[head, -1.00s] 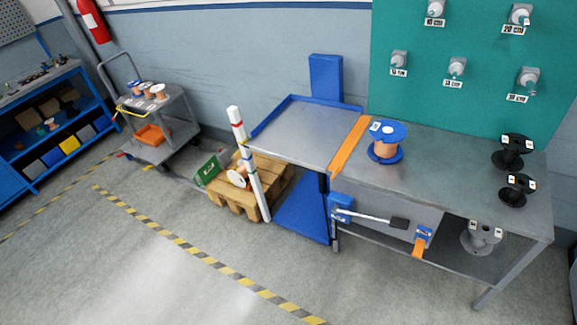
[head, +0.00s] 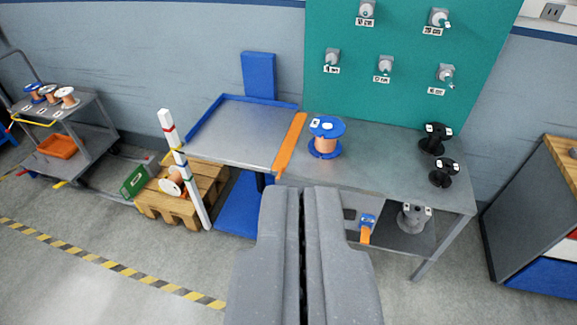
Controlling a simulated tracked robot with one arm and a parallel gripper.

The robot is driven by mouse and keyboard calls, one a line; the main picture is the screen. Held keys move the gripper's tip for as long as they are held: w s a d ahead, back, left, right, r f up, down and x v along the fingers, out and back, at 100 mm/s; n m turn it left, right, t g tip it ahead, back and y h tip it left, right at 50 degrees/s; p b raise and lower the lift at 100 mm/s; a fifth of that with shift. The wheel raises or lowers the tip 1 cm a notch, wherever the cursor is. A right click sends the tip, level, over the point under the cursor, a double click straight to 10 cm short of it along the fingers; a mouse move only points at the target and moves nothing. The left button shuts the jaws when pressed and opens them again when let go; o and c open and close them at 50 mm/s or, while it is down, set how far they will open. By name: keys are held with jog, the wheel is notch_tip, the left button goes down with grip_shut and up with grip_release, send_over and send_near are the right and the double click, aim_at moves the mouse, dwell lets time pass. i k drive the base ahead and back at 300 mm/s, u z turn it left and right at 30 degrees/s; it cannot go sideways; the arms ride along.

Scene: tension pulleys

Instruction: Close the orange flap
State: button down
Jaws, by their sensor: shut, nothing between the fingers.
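The long orange flap (head: 290,145) lies across the join between the blue-edged metal platform (head: 235,132) and the grey workbench (head: 380,168). Its near end sticks out slightly past the bench's front edge. My gripper (head: 307,192) is shut and empty, in the lower middle of the head view. Its tips appear just below the bench's front edge, below and right of the flap's near end in the picture. I cannot tell how far apart they are. My gripper hides part of the space under the bench.
A blue spool with copper wire (head: 325,138) stands right of the flap. Black spools (head: 443,173) stand at the bench's right end. A white striped post (head: 184,168) and a wooden pallet (head: 205,190) are at left. A smaller orange piece (head: 365,235) hangs under the bench. Floor in front is clear.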

aim_at(281, 161)
jog(key=u, duration=0.1)
jog(key=i, duration=1)
jog(key=z, duration=0.1)
